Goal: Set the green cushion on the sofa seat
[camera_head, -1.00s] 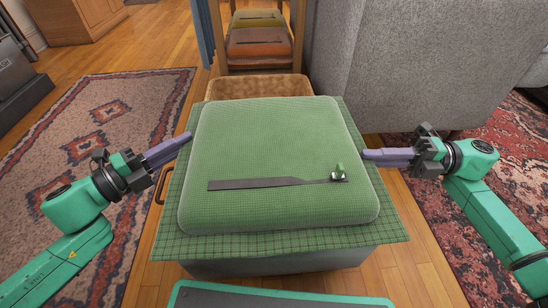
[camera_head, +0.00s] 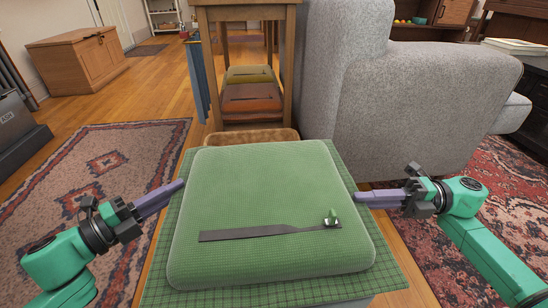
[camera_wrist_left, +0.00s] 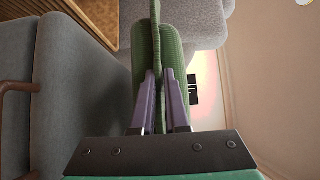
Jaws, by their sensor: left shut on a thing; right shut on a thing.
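The green cushion (camera_head: 268,190) lies flat in front of me, with a dark strap and small buckle on top and a green checked border around it. My left gripper (camera_head: 182,184) is shut at its left side. My right gripper (camera_head: 358,196) is shut at its right side. The left wrist view shows the left fingers (camera_wrist_left: 167,100) closed on the thin green border between the cushion's two bulging faces (camera_wrist_left: 174,58). The grey sofa (camera_head: 440,85) stands at the back right; its arm hides most of the seat (camera_head: 515,110).
Patterned rugs lie left (camera_head: 100,165) and right (camera_head: 500,170). A grey box with a handle shows in the left wrist view (camera_wrist_left: 75,100).

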